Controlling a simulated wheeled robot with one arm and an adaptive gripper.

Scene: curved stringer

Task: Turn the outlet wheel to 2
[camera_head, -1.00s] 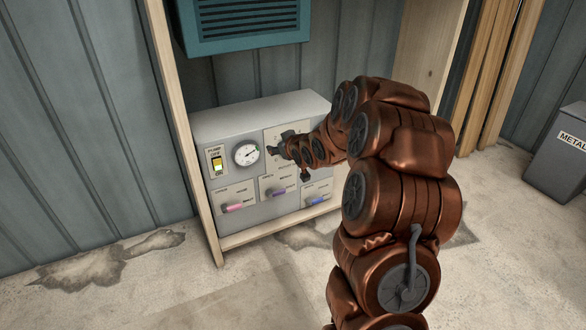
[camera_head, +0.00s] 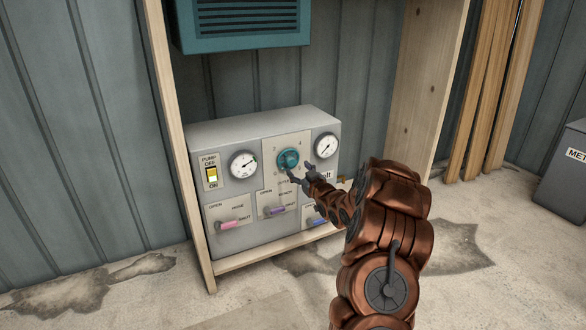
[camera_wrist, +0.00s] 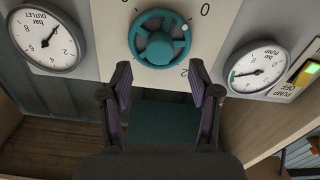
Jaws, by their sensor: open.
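The teal outlet wheel (camera_head: 288,160) is on the raised middle plate of the grey panel box. In the wrist view, which is upside down, the wheel (camera_wrist: 160,38) is near the top centre. Its white dot points right and slightly up, roughly toward the 0 mark; a 2 is partly visible at its lower right. My gripper (camera_head: 302,175) is open and empty, just below and right of the wheel in the head view. In the wrist view its fingers (camera_wrist: 161,84) are apart near the wheel's picture-lower edge; contact cannot be told. The outlet gauge (camera_wrist: 47,38) shows at left.
The pump gauge (camera_head: 243,164) and yellow pump switch (camera_head: 212,174) are left of the wheel. Pink (camera_head: 230,224) and purple (camera_head: 275,210) handles sit below; a blue one (camera_head: 318,208) is partly behind my arm. Wooden posts (camera_head: 182,150) flank the box; a teal vent unit (camera_head: 245,22) hangs above.

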